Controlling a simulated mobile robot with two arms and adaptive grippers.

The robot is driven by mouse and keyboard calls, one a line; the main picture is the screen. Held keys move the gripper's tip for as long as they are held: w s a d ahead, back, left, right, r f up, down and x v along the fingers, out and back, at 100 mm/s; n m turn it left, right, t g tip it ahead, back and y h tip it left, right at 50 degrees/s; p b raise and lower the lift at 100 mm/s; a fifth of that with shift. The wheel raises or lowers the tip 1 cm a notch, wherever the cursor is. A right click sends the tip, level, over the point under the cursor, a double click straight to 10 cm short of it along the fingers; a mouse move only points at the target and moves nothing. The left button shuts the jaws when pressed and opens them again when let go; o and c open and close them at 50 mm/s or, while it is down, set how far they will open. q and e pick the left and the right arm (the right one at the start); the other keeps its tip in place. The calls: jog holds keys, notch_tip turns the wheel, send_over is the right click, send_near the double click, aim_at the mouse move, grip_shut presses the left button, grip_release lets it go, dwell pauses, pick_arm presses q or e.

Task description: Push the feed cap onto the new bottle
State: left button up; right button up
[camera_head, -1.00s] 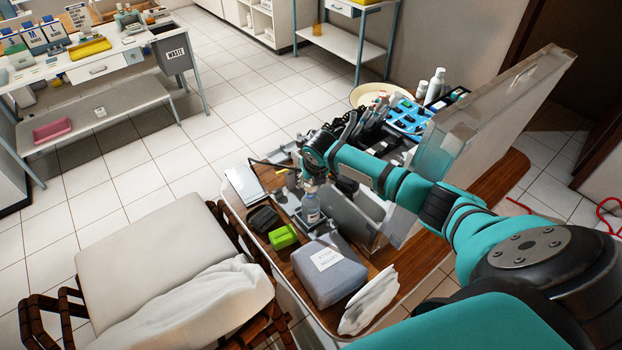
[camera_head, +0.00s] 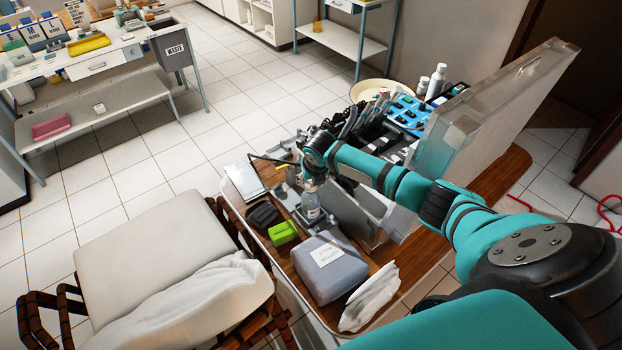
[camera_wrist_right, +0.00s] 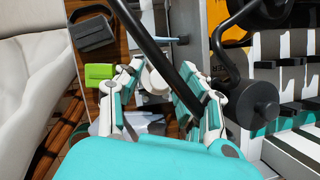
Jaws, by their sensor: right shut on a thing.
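The new bottle (camera_head: 312,207) is clear with a pale label and stands upright in a holder on the wooden cart top. My right gripper (camera_head: 309,180) is directly above it, pointing down at its neck. In the right wrist view the gripper's fingers (camera_wrist_right: 160,92) are closed around the feed cap (camera_wrist_right: 155,80), a pale round piece partly hidden by a black tube (camera_wrist_right: 165,45). The bottle (camera_wrist_right: 148,122) shows only in part behind the fingers. I cannot tell whether the cap is seated on the neck. My left gripper is not in view.
A green block (camera_head: 283,232), a black case (camera_head: 262,215) and a grey labelled pouch (camera_head: 328,270) lie near the bottle. The open case with a clear lid (camera_head: 450,140) and instruments stands behind. A padded chair (camera_head: 145,245) is at left.

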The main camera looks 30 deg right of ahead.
jog(key=shift+f+b, duration=0.35)
jog(key=shift+f, duration=0.2)
dwell(0.8)
jog(key=o, duration=1)
jog(key=shift+r, duration=0.1)
